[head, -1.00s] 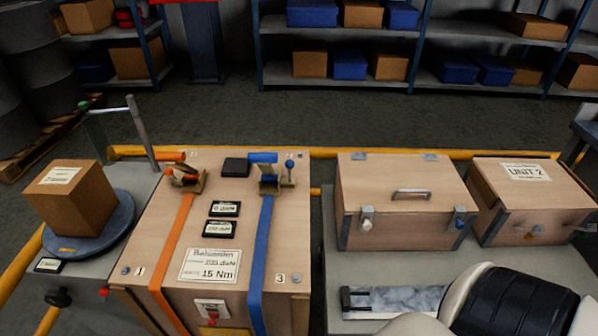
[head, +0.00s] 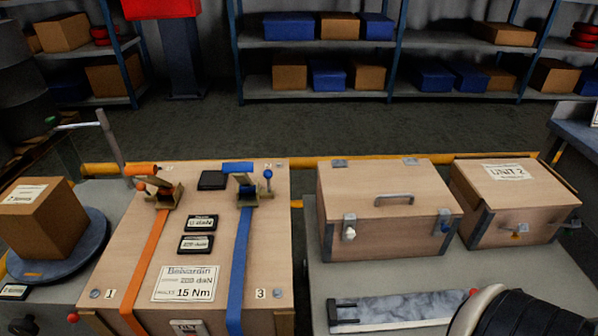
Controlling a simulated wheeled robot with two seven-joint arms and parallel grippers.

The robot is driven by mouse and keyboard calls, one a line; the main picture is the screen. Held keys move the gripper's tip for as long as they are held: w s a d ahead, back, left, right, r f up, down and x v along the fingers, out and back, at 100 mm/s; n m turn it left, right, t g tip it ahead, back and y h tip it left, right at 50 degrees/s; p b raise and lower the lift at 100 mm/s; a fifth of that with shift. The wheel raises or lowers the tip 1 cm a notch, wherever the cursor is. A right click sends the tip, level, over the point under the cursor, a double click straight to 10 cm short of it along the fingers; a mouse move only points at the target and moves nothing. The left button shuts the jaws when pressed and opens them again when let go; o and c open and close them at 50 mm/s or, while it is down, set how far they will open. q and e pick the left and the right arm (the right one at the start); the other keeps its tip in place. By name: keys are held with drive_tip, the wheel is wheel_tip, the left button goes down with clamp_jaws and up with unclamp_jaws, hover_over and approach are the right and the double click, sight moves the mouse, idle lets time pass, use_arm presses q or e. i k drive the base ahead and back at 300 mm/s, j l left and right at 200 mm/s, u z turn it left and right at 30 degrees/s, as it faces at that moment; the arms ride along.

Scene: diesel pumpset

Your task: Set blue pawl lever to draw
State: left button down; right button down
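In the head view a large wooden crate carries two strap ratchets. The blue ratchet (head: 246,194) sits on the far right part of the crate top, above the blue strap (head: 240,262). Its wide blue handle (head: 238,168) lies at the back. A small lever with a blue ball knob (head: 267,174) stands up at its right side; I take this as the blue pawl lever. Its exact setting is too small to read. Neither of my grippers is in view; only a black and white part of my arm shows at bottom right.
An orange ratchet (head: 164,196) and orange strap (head: 147,262) lie to the left. Small black displays (head: 197,243) and a label (head: 188,284) lie between the straps. A latched wooden case (head: 384,212) and a second box (head: 512,205) stand to the right. A cardboard box (head: 40,225) sits at left.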

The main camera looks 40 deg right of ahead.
sight(268, 174)
drive_tip(key=l+z, duration=0.1)
drive_tip(key=z, duration=0.3)
drive_tip(key=l+z, duration=0.1)
drive_tip(key=z, duration=0.25)
